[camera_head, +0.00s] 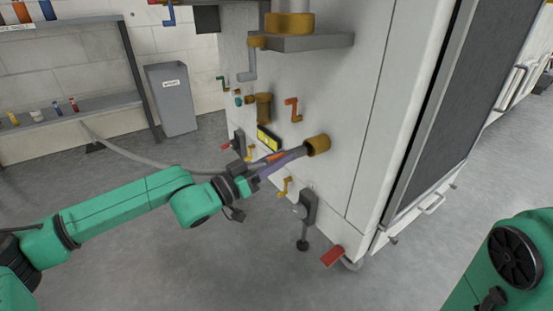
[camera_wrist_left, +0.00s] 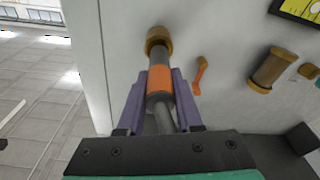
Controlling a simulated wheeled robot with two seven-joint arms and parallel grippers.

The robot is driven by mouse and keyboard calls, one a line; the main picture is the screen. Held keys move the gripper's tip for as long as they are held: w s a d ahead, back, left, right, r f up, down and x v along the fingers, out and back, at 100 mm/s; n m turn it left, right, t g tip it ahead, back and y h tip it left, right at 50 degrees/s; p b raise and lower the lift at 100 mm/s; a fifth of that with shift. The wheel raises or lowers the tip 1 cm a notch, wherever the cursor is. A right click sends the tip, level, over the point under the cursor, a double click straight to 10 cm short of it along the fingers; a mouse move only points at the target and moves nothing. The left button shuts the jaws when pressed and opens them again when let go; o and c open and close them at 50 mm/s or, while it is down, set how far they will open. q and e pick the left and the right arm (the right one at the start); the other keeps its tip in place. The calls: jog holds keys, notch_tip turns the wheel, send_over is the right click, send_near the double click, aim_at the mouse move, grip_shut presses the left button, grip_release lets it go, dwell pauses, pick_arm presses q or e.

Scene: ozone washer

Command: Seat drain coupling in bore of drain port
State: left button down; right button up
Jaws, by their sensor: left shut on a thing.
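The drain coupling (camera_wrist_left: 158,82), a grey cylinder with an orange band, is held between the purple fingers of my left gripper (camera_wrist_left: 160,92). It also shows in the head view (camera_head: 293,154), with my left gripper (camera_head: 272,164) shut on it. The drain port (camera_head: 318,145) is a brass-coloured ring on the white washer's side wall; in the wrist view the ring (camera_wrist_left: 158,38) lies straight ahead of the coupling. The coupling's front end is at the ring's mouth and roughly in line with it. How far it sits inside is hidden. My right gripper is out of view.
A grey hose (camera_head: 150,160) runs from the left toward my left gripper. The washer wall (camera_head: 345,100) carries an orange handle (camera_head: 291,108), a brass fitting (camera_head: 263,107) and yellow handles close by. A shelf (camera_head: 70,108) and grey bin (camera_head: 172,98) stand behind.

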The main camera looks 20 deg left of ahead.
aim_at(304, 147)
pick_arm(q)
jog(key=shift+b, duration=0.3)
dwell(0.7)
dwell(0.5)
jog(key=shift+p+x, duration=0.45)
jog(key=shift+x, duration=0.95)
jog(key=shift+w+d+f, duration=0.1)
jog(key=shift+w+d, duration=0.45)
jog(key=shift+w, duration=0.05)
jog(key=shift+w+d+p, duration=0.3)
jog(key=shift+w+d, duration=0.05)
jog(key=shift+w, duration=0.05)
jog(key=c, duration=0.5)
grip_release()
